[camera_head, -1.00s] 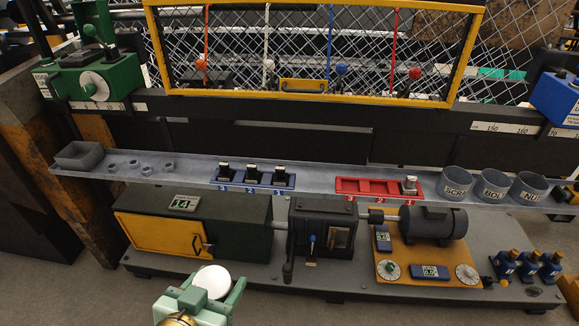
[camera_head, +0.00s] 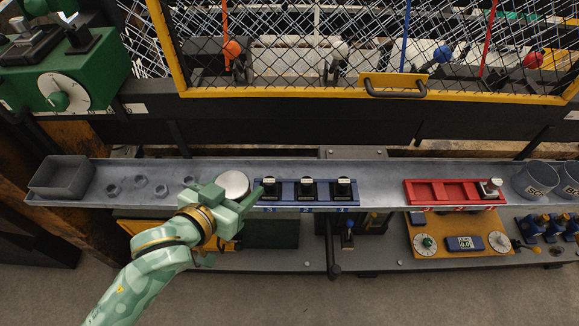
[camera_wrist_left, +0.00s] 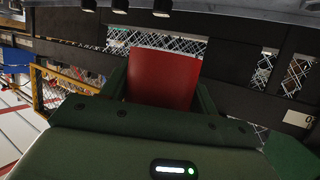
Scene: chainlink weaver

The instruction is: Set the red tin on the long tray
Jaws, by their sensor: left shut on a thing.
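My left gripper (camera_head: 233,195) is shut on the red tin, whose pale round top (camera_head: 233,182) shows between the fingers. In the left wrist view the tin's red side (camera_wrist_left: 164,78) stands between the two dark green fingers. The long tray (camera_head: 375,173) is a grey metal strip running across the bench. In the head view the tin overlaps the tray, just left of the blue rack. I cannot tell whether its bottom touches the tray; the gripper hides it. My right gripper is not in view.
A blue rack (camera_head: 283,205) with black-and-white pieces sits close right of the tin. Several nuts (camera_head: 140,181) and a grey box (camera_head: 62,177) are on the tray's left part. A red rack (camera_head: 450,202) and grey cups (camera_head: 536,178) are to the right. Bare tray lies between the racks.

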